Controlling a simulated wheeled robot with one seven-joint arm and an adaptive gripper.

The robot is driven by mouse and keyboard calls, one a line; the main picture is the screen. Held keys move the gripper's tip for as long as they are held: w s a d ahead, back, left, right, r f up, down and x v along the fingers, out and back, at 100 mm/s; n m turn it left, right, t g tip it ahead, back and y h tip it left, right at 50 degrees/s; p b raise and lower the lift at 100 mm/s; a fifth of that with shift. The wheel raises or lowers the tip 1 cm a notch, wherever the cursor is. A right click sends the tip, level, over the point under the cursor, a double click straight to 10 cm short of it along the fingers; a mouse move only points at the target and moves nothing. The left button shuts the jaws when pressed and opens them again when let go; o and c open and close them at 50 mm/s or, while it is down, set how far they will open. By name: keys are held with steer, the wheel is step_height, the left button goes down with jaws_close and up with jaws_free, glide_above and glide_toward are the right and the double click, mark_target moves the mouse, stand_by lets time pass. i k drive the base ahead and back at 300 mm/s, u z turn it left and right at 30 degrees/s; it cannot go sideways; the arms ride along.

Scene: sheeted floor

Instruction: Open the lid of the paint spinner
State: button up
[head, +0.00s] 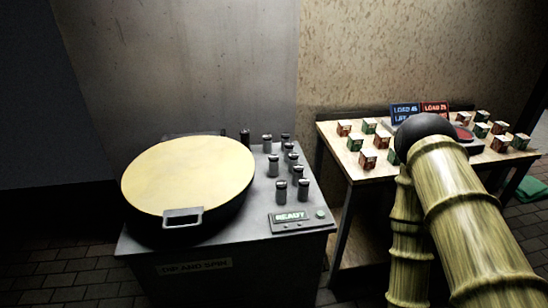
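The paint spinner (228,253) is a dark grey cabinet with a round black drum at the left. Its round cream-yellow lid (188,172) lies flat over the drum and looks closed. The drum's inside is hidden by the lid. My bamboo-like arm with a black ball joint shows at the right, apart from the spinner. My gripper is not in view.
Several small dark canisters (273,165) stand on the cabinet top right of the lid. A panel (291,216) there reads READY beside a green button. A wooden table (345,158) at the right carries several red and green boxes and two signs. Brick floor shows at the lower left.

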mark_target(195, 174)
steer(key=z, duration=0.9)
steer(key=k, duration=0.7)
steer(key=u, duration=0.85)
